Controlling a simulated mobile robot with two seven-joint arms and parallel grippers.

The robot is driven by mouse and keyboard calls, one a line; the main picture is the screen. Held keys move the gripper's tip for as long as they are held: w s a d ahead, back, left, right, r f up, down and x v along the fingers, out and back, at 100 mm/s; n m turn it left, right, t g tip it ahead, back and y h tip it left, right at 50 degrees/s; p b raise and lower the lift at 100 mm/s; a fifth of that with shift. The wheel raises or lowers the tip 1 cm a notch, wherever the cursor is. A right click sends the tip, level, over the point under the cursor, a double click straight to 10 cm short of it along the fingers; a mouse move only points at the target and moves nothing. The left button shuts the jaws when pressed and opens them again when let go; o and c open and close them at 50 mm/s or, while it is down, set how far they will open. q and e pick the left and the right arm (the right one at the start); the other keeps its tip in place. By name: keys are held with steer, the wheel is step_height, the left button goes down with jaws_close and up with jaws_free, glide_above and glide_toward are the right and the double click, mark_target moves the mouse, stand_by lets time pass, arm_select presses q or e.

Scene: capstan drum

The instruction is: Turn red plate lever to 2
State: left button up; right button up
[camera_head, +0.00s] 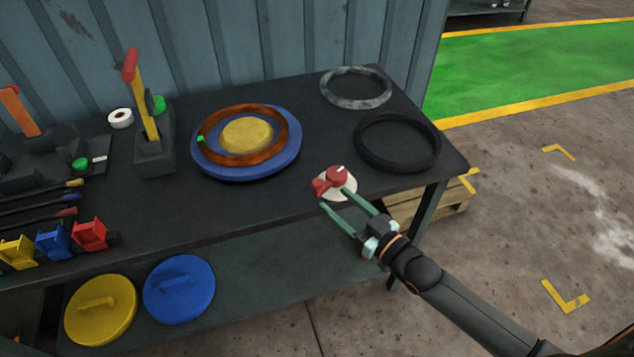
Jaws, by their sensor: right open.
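A red lever (334,176) sits on a round white plate (349,187) near the front right of the dark table. A rounded red end of the lever points left toward the front, and a small white mark shows on its upper right. Any numbers on the plate are too small to read. My right gripper (334,198) comes in from the lower right and is open. Its two green fingers reach to the plate's near edge, close to the lever's red end. I cannot tell whether they touch it. My left gripper is out of view.
A blue disc (270,172) with a rust-brown ring stands left of the lever. A black ring (361,152) and a grey ring (328,98) lie behind it. A tall lever with a red grip (131,65) stands farther left. The table (225,210) is clear left of the plate.

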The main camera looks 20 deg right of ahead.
mark_target(322, 188)
steer(key=x, duration=0.7)
jaws_close()
stand_by(0.5)
stand_by(0.9)
